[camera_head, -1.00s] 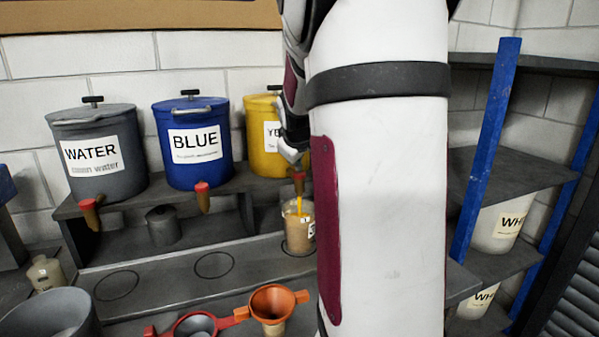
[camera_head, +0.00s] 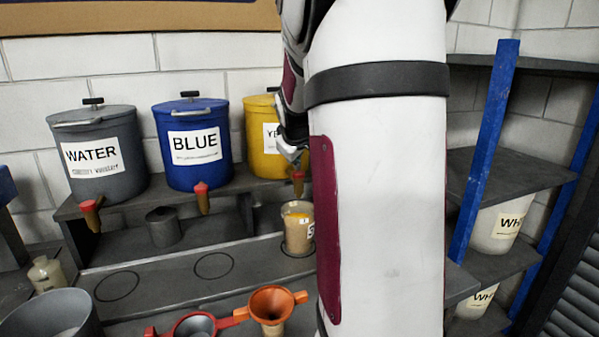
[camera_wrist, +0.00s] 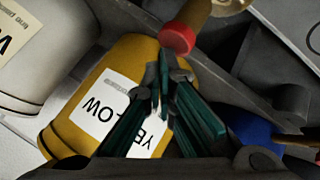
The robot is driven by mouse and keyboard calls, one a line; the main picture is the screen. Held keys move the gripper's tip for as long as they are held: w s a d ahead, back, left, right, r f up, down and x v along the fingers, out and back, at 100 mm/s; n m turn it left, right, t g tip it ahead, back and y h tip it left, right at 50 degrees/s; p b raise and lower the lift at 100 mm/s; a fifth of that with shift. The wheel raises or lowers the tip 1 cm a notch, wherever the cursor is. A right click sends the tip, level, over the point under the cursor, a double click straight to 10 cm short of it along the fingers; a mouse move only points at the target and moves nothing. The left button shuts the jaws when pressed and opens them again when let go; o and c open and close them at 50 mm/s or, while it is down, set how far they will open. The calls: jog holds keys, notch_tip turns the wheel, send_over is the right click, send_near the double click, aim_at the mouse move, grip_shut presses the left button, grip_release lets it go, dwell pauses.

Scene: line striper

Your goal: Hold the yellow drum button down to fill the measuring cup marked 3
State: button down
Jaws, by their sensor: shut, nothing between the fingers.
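The yellow drum (camera_head: 264,140) stands on the shelf, partly hidden by my arm; it also shows in the wrist view (camera_wrist: 115,70) with its label upside down. Its tap (camera_head: 298,182) points down. The tap's red button (camera_wrist: 177,38) is in the wrist view. My gripper (camera_wrist: 164,62) is shut and empty, its fingertips close to the button; I cannot tell whether they touch. In the head view my gripper (camera_head: 294,156) is just above the tap. The measuring cup (camera_head: 297,238) stands upright below the tap, with orange-yellow at its top; its mark is partly hidden. No stream shows.
The blue drum (camera_head: 190,155) and grey water drum (camera_head: 95,165) stand to the left, with red-buttoned taps. An orange funnel (camera_head: 271,304) and a red-handled strainer (camera_head: 194,326) are in front. Blue posts and shelves (camera_head: 510,175) stand at right. Two ringed spots on the ledge are empty.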

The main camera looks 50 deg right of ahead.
jog(key=shift+r, duration=0.4)
jog(key=shift+r+p, duration=1.6)
jog(key=shift+r, duration=0.95)
